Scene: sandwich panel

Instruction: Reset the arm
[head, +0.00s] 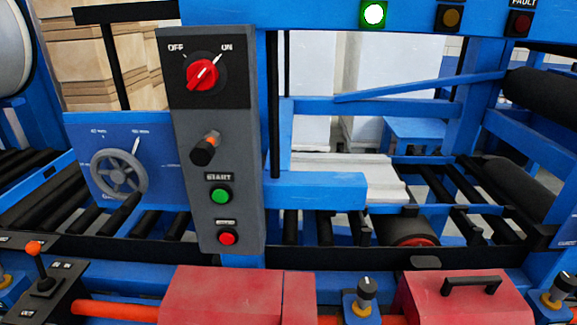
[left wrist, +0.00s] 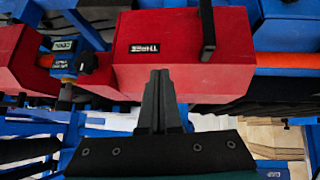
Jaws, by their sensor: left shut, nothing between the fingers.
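My left gripper (left wrist: 160,78) shows in the left wrist view with its two dark fingers together and nothing between them. Its fingertips appear in front of a red box (left wrist: 180,75) with a black handle (left wrist: 207,30); I cannot tell whether they touch it. Neither gripper shows in the head view. There, the grey control panel (head: 213,130) carries a red rotary switch (head: 203,75) whose white mark points towards ON. Below it are a black knob (head: 204,150), a green START button (head: 221,195) and a red button (head: 227,238).
A green lamp (head: 374,14) is lit on the blue frame. A grey handwheel (head: 118,174) is left of the panel. Black rollers (head: 325,228) run behind it. Red boxes (head: 228,295), an orange pipe (head: 115,311) and a lever (head: 37,262) line the front.

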